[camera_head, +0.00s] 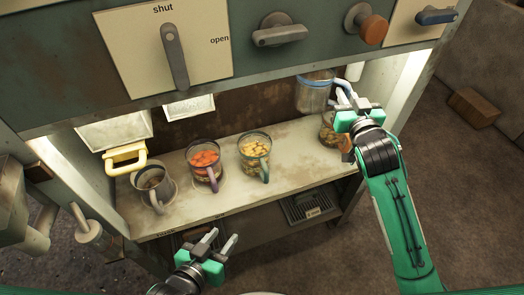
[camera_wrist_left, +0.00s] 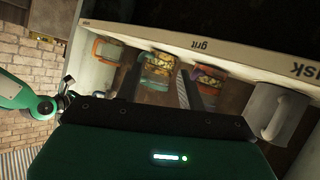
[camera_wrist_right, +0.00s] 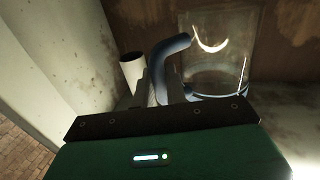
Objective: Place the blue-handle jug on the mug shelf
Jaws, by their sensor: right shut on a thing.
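The clear jug with a blue handle (camera_head: 314,94) hangs in the air above the right part of the shelf, roughly upright. My right gripper (camera_head: 346,98) is shut on its handle; the right wrist view shows the blue handle (camera_wrist_right: 168,52) between the fingers and the clear body (camera_wrist_right: 222,50) to the right. The pale shelf (camera_head: 225,190) carries several mugs: a grey one (camera_head: 153,188), a purple-handled one (camera_head: 204,164), a teal-handled one (camera_head: 254,151) and a brown-handled one (camera_head: 329,131). My left gripper (camera_head: 225,239) is open and empty in front of the shelf.
A yellow handle (camera_head: 124,158) sticks out at the left. A grate (camera_head: 309,205) lies below. The shelf is clear between the teal-handled and brown-handled mugs.

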